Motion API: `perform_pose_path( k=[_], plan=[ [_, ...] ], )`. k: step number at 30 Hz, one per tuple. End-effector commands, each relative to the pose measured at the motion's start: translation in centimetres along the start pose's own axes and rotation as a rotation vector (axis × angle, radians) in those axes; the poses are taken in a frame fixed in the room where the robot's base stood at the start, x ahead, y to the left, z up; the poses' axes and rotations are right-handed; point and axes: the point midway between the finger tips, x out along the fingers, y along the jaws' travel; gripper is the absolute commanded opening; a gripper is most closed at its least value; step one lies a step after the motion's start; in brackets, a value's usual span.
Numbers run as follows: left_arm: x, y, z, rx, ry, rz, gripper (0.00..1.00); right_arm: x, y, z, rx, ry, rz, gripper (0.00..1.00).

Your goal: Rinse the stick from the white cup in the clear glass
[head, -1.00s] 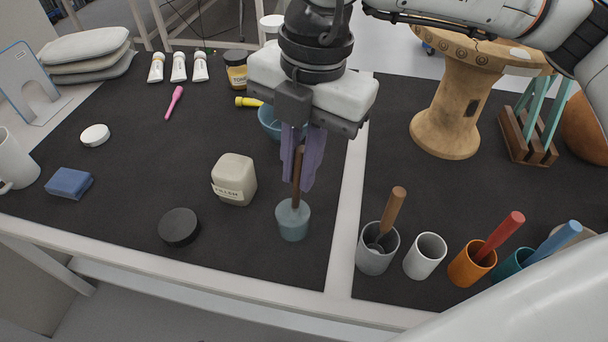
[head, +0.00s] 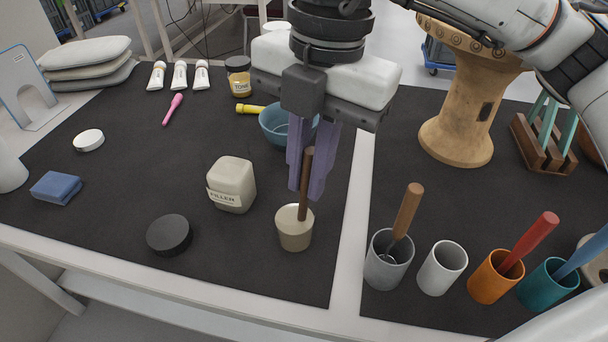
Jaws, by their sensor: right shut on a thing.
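My right gripper (head: 307,192) points down with its purple fingers shut on a brown stick (head: 305,208). The stick stands nearly upright with its lower end inside the small glass (head: 295,234), whose contents look cloudy beige and hide the stick's tip. The glass stands on the dark mat near the front edge. The white cup (head: 441,270) stands to the right, past the pale strip, with no stick in it. My left gripper is not in view.
A grey cup (head: 387,265) with a brown-handled tool, an orange cup (head: 492,282) and a teal cup (head: 545,285) flank the white cup. A filler jar (head: 232,182) and black disc (head: 169,235) lie left of the glass. A blue bowl (head: 274,124) sits behind the gripper.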

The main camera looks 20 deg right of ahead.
Motion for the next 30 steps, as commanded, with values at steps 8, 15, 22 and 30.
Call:
perform_pose_path(
  k=[8, 15, 22, 30],
  plan=[
    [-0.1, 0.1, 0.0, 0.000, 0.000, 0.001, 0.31, 0.0, 0.5, -0.2, 0.000, 0.000, 0.000, 0.00],
    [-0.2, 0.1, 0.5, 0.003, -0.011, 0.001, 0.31, -0.1, 0.5, -0.2, -0.001, -0.001, 0.000, 0.00],
    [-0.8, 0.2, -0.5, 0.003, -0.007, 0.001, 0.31, -1.6, 0.6, -0.2, 0.000, -0.001, 0.001, 0.00],
    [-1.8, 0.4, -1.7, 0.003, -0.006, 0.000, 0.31, -3.8, 0.6, -0.2, 0.000, -0.001, 0.001, 0.00]
  ],
)
